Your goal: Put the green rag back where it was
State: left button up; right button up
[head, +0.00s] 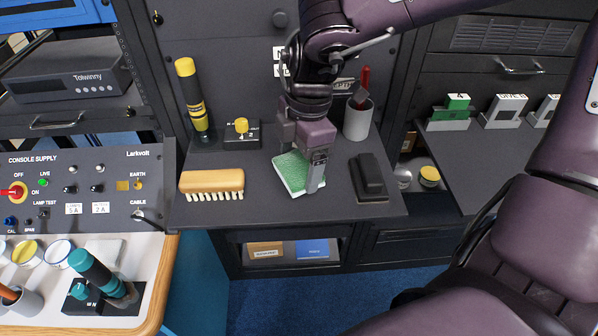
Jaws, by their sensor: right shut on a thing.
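The green rag (289,170) is a flat green piece with a pale edge, over the middle of the dark grey shelf (235,215). My right gripper (303,178) comes down on it from above and is shut on it. The gripper's fingers hide the rag's right part. I cannot tell whether the rag rests on the shelf or is held just above it. My left gripper is not in view.
A wooden brush (212,184) lies left of the rag, and a black block (370,177) lies to its right. Behind stand a yellow-black torch (190,95), a yellow-knobbed selector box (241,133) and a grey cup (358,120) with a red-handled tool.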

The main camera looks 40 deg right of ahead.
aim_at(301, 165)
jog(key=shift+s+f, duration=0.1)
jog(key=shift+f, duration=0.3)
notch_tip(301, 165, down, 2)
jog(key=shift+f, duration=0.7)
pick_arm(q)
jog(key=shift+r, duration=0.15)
pick_arm(e)
jog(key=o, duration=0.7)
jog(key=shift+f, duration=0.1)
jog(key=shift+o, duration=1.3)
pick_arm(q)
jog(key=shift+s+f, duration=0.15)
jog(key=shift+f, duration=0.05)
